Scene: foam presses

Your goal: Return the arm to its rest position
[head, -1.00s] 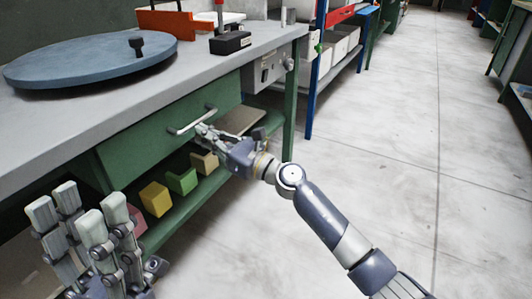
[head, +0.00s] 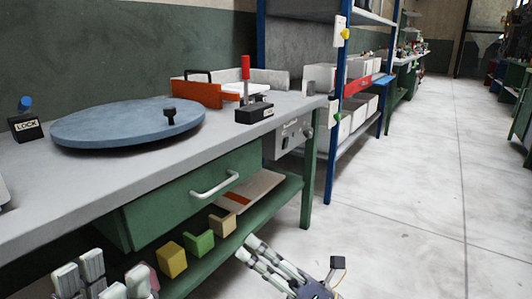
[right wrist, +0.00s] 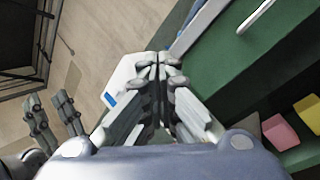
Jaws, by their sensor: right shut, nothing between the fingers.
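My right gripper (head: 262,255) is low at the bottom middle of the head view, in front of the bench's lower shelf. It is apart from the drawer handle (head: 215,185) and holds nothing. In the right wrist view its fingertips (right wrist: 157,66) meet. My left gripper (head: 103,272) is at the bottom left corner of the head view, partly cut off. Its fingers stand apart with nothing visible between them. The green drawer (head: 170,205) sits under the bench top.
The grey bench top (head: 50,185) carries a round blue plate (head: 120,125), a lock box (head: 25,127), a black box with a red handle (head: 254,110) and an orange tray (head: 197,92). Colored blocks (head: 198,244) lie on the lower shelf. Clear floor (head: 430,220) is at right.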

